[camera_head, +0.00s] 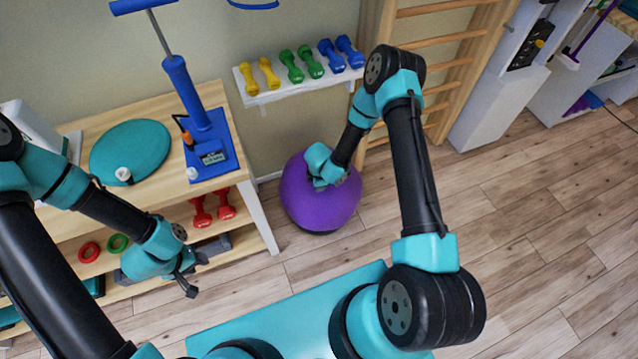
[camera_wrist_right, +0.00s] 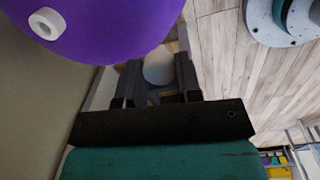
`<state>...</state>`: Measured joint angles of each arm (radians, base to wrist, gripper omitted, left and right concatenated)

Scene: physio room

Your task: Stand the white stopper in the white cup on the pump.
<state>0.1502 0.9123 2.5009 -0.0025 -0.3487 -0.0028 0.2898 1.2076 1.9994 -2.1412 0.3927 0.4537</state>
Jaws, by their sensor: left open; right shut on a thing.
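My right gripper (camera_head: 323,183) is by the purple ball (camera_head: 335,207) and hides part of it. In the right wrist view this gripper (camera_wrist_right: 157,78) is shut on a pale rounded thing, the white stopper (camera_wrist_right: 158,66). The ball (camera_wrist_right: 115,25) is close by, with a white ring with a hole (camera_wrist_right: 47,23) on it. The blue pump (camera_head: 203,125) stands on the wooden table; a small white cup (camera_head: 191,173) is on its base, at the front left corner. My left gripper (camera_head: 191,275) is open and empty in front of the table.
A teal disc (camera_head: 130,148) lies on the table left of the pump, with a small white thing (camera_head: 123,174) at its front edge. Red dumbbells (camera_head: 213,207) are on the lower shelf. A wall shelf (camera_head: 290,87) holds coloured dumbbells. The floor right of the ball is clear.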

